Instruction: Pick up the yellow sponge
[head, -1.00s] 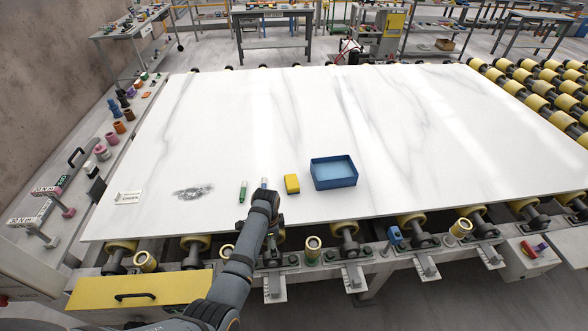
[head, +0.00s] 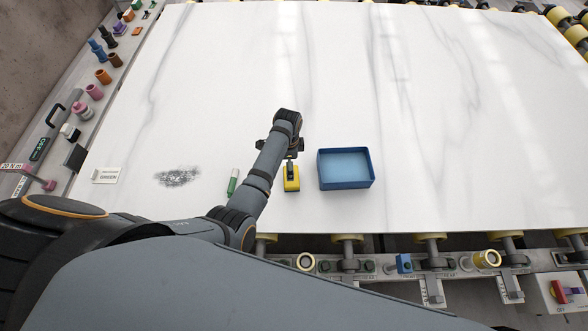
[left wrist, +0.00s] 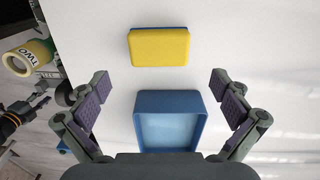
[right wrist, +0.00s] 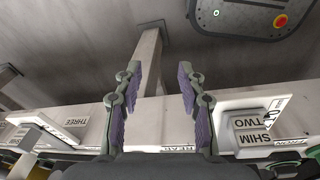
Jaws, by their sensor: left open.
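The yellow sponge (head: 292,185) lies on the white stone slab (head: 440,130), left of a blue tray (head: 346,184). In the head view my left gripper (head: 290,163) is over the sponge and hides part of it. In the left wrist view the sponge (left wrist: 159,47), yellow with a blue strip along its far side, is beyond the fingertips. My left gripper (left wrist: 160,84) is open and empty, its fingers well apart. The blue tray (left wrist: 140,121) shows lower down between the fingers. My right gripper (right wrist: 159,72) is open and empty, away from the slab top; the head view does not show it.
A green marker (head: 233,182) lies left of the sponge, near a dark smudge (head: 177,176) and a small label (head: 107,175). The slab beyond the gripper is bare. Shim labels (right wrist: 250,138) show in the right wrist view.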

